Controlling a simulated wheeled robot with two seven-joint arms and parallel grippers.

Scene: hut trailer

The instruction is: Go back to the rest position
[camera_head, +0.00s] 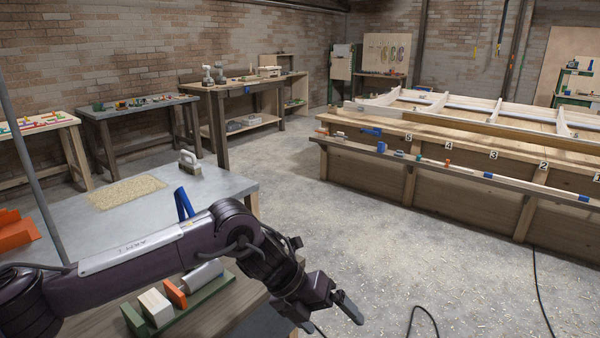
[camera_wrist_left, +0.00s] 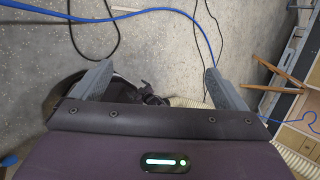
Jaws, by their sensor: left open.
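My left arm comes in from the left in the head view and reaches over the near workbench. My left gripper (camera_head: 332,315) is past the bench's right edge, over the floor. Its two fingers are apart and nothing is between them. In the left wrist view the left gripper (camera_wrist_left: 157,85) also shows open and empty, with the concrete floor and cables beyond it. My right gripper is in neither view.
A blue hose (camera_wrist_left: 180,12) shows in the wrist view.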

